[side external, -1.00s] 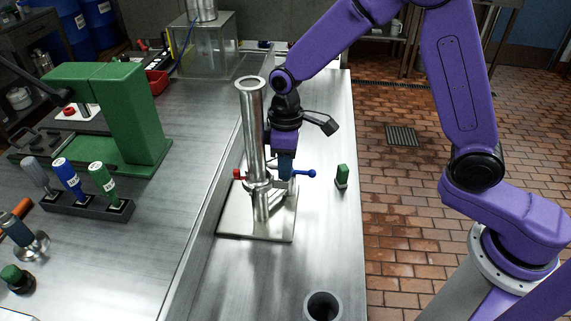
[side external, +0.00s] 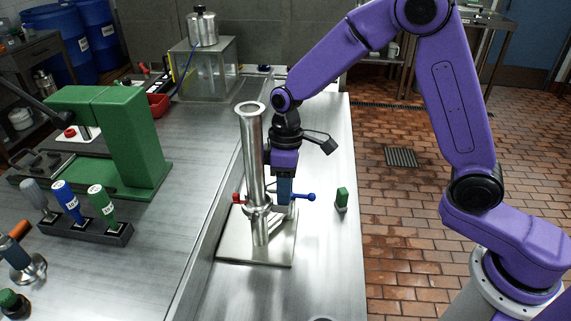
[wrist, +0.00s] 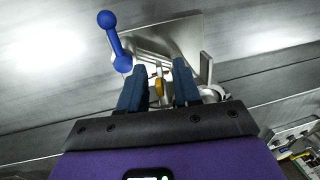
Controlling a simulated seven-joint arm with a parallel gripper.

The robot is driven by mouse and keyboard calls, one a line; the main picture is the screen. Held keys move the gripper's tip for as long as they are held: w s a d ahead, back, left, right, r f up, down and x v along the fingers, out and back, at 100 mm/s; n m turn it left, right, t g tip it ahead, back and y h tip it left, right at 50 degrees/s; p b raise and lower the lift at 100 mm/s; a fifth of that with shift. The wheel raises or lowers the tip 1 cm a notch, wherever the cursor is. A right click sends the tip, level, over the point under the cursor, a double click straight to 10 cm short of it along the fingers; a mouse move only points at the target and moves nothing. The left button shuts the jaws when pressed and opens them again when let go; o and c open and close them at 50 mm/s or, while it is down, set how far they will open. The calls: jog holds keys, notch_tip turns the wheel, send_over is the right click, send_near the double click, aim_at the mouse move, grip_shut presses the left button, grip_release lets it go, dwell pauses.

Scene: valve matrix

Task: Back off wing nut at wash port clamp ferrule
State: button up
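A tall steel pipe (side external: 252,150) stands upright on a square metal base plate (side external: 232,245), with a clamp (side external: 257,208) around its lower part. A blue ball-ended handle (side external: 305,197) sticks out to the right, and a red-ended part (side external: 237,198) to the left. My gripper (side external: 285,200) points down at the clamp's right side. In the wrist view, its blue fingers (wrist: 160,72) stand apart on either side of a small brass-coloured piece (wrist: 159,88), probably the wing nut. Gaps show on both sides of it. The blue handle (wrist: 112,40) lies left of the fingers. The fingertips' depth is unclear.
A green block (side external: 341,198) stands on the bench to the right. A green press (side external: 125,140) and a rack (side external: 85,225) of labelled handles are on the left bench. Bare bench (side external: 320,265) lies in front of and right of the base plate.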

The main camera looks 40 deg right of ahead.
notch_tip(320, 180, up, 17)
jog(key=w+d, duration=0.2)
jog(key=shift+f, duration=0.1)
dwell(0.4)
jog(key=s+d+f+n, duration=0.1)
jog(key=s+d+f, duration=0.2)
jog(key=s, duration=0.6)
jog(key=s+d+f+n+t, duration=0.1)
jog(key=s+d+f, duration=0.2)
jog(key=s, duration=0.6)
jog(key=s+d+f+n, duration=0.1)
jog(key=s+d+f, duration=0.2)
jog(key=s+d, duration=0.3)
jog(key=s, duration=0.4)
jog(key=shift+n+h, duration=0.3)
jog(key=shift+h, duration=0.1)
